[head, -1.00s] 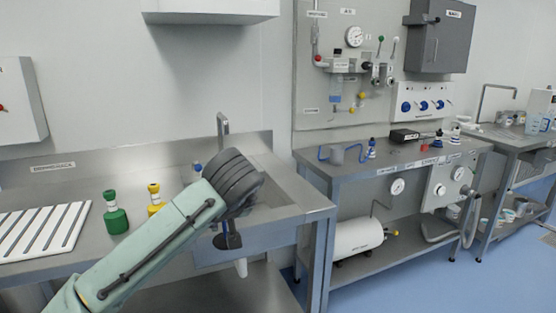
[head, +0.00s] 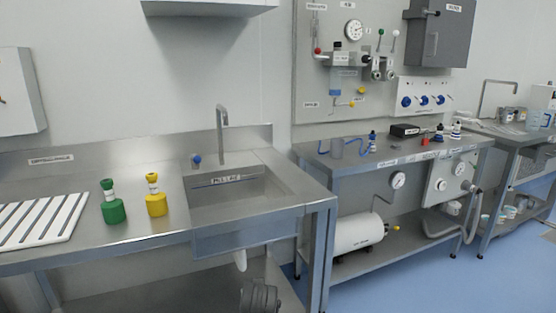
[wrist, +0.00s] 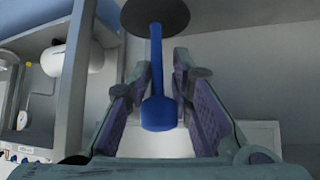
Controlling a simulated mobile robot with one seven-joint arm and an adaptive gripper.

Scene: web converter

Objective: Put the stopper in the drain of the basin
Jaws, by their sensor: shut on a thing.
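My gripper (wrist: 161,78) is shut on the stopper (wrist: 157,114) in the wrist view. The stopper has a blue knob, a thin blue stem and a wide dark disc at its far end, near the top edge. The steel basin (head: 246,203) is set in the left bench, below the tap. Its drain opening is hidden by the front wall; a white outlet (head: 240,260) hangs underneath.
A tall tap (head: 222,130) and a blue knob (head: 197,160) stand behind the basin. A green bottle (head: 114,211), a yellow bottle (head: 156,204) and a white slatted rack (head: 42,219) are left of it. A white tank (head: 357,236) lies under the right bench.

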